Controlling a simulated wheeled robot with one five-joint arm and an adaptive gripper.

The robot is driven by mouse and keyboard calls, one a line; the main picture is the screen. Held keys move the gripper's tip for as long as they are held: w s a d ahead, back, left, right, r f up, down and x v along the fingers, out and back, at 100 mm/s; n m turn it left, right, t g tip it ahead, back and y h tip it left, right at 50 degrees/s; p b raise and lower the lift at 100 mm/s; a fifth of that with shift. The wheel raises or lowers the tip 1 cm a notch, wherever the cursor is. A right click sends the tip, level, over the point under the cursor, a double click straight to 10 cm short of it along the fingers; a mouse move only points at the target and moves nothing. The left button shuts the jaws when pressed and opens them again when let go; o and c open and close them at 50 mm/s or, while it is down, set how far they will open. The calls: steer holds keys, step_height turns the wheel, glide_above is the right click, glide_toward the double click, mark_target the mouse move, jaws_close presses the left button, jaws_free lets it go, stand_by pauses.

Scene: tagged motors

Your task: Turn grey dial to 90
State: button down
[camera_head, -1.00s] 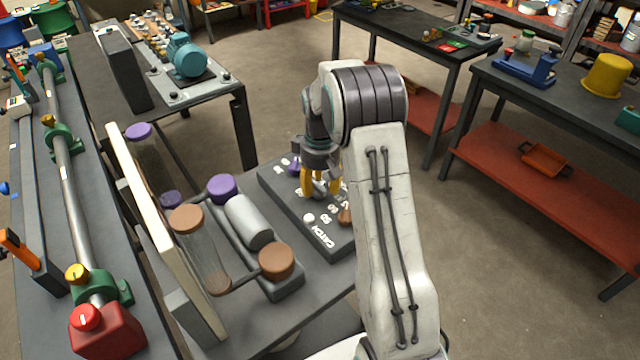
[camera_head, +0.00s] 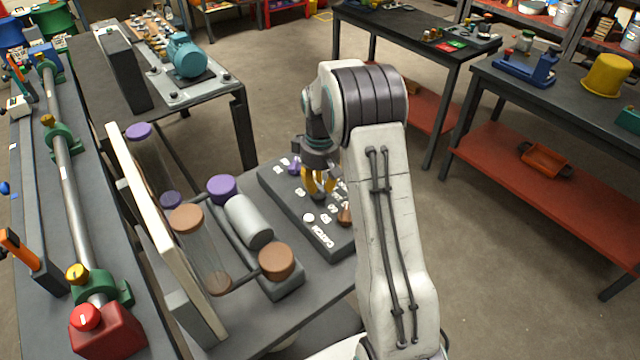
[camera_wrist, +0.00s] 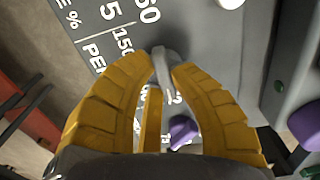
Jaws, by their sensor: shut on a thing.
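The grey dial (camera_wrist: 162,66) stands on a dark grey panel (camera_head: 327,241) with white lettering, and shows between my fingertips in the wrist view. My gripper (camera_head: 318,188) has yellow fingers, points down at the panel and is shut on the dial; it also shows in the wrist view (camera_wrist: 160,72). White numbers such as 60 and 150 (camera_wrist: 123,40) are printed around the dial. My fingers hide part of the scale, so I cannot read the dial's setting.
A purple knob (camera_wrist: 183,131) and a brown knob (camera_head: 345,216) sit on the same panel, close to my fingers. A white knob (camera_head: 308,218) is near its front. A cylinder rig with purple and brown caps (camera_head: 277,261) stands left of the panel.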

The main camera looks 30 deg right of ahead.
mark_target(321, 186)
steer(key=m, duration=0.4)
steer(key=shift+s+b, duration=0.1)
steer(key=shift+b, duration=0.2)
steer(key=shift+s+m, duration=0.1)
steer(key=shift+m, duration=2.3)
steer(key=shift+a, duration=0.1)
steer(key=c, duration=1.1)
jaws_free()
steer(key=shift+r, duration=0.1)
step_height(321, 186, up, 12)
